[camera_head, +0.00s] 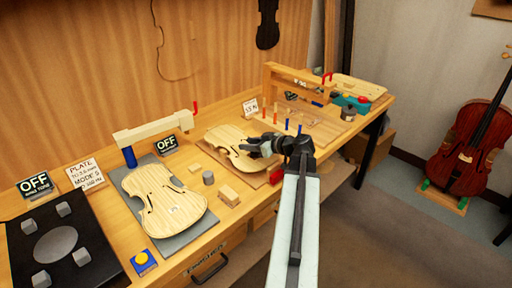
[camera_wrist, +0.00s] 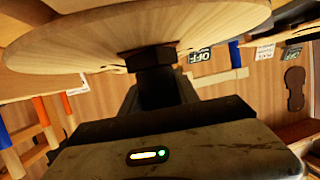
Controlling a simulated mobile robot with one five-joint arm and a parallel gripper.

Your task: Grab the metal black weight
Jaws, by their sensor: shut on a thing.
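A small dark grey metal cylinder (camera_head: 208,177), the best match for the black weight, stands upright on the bench between the two pale violin plates. My gripper (camera_head: 265,147) is to its right and farther back, apart from it. The gripper is at the right edge of the farther violin plate (camera_head: 230,138). In the wrist view, the dark fingertips (camera_wrist: 152,58) meet the wooden plate (camera_wrist: 90,35), which fills the top of the picture. The jaws look shut on this plate; the exact grip is partly hidden.
The nearer violin plate (camera_head: 160,202) lies on a grey mat, with small wooden blocks (camera_head: 229,195) beside the cylinder. Several colour-topped pegs (camera_head: 276,117) stand behind my gripper. A black device (camera_head: 60,245) is at left. Another dark-sided can (camera_head: 348,113) stands at the far right.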

